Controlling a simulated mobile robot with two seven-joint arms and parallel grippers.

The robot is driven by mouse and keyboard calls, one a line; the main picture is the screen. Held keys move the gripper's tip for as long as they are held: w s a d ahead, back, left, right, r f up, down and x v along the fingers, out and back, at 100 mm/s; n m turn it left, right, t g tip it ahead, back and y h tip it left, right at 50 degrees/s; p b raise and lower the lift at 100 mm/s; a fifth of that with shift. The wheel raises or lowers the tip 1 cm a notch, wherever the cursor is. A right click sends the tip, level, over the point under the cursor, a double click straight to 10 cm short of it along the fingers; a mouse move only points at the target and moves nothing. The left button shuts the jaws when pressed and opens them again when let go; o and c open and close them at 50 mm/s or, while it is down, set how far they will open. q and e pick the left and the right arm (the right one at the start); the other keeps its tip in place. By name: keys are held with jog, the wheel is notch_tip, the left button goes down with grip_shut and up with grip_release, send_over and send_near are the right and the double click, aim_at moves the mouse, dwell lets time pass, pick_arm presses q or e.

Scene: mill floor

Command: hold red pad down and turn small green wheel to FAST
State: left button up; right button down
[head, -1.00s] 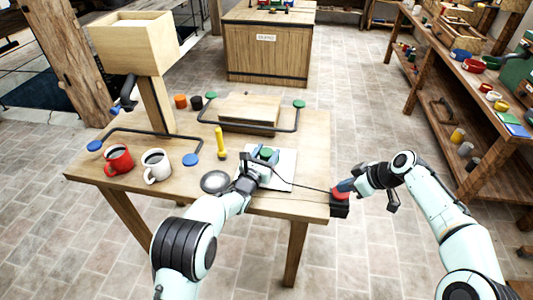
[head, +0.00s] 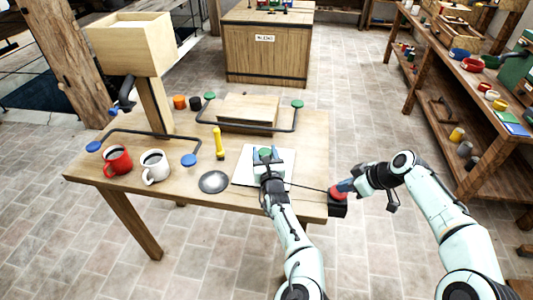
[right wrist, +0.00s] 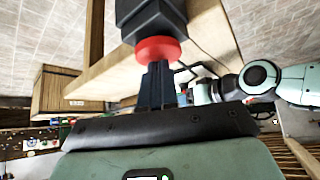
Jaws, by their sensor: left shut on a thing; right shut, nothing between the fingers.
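The small green wheel (head: 265,152) is on a white plate (head: 246,168) near the table's front edge. My left gripper (head: 266,157) is shut on it, with the fingertips on either side. Any FAST marking is too small to read. The red pad (head: 337,196) is on a black box (head: 338,209) at the table's front right corner. My right gripper (head: 344,187) is shut and empty, its tips against the pad. In the right wrist view, the tips meet the red pad (right wrist: 158,49); how far it is pressed cannot be told.
Left of the plate are a grey disc (head: 213,182), a yellow-handled tool (head: 219,142), a white mug (head: 155,166) and a red mug (head: 118,161). A dark bar with green ends (head: 250,128) lies behind. A thin cable joins plate and box.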

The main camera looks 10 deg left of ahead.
pick_arm(q)
jog(key=shift+s+a+f+n+g+y, duration=0.1)
jog(key=shift+a+f+n+g+y, duration=0.05)
jog(key=shift+a+y, duration=0.2)
jog(key=shift+a+f+n+g+y, duration=0.15)
jog(key=shift+a+y, duration=0.1)
jog(key=shift+a, duration=0.15)
jog(key=shift+d+r, duration=0.15)
jog(key=shift+d, duration=0.35)
jog(key=o, duration=0.9)
jog(key=shift+o, duration=0.2)
jog(key=shift+d, duration=0.1)
jog(key=shift+d+r, duration=0.1)
jog(key=v, duration=1.2)
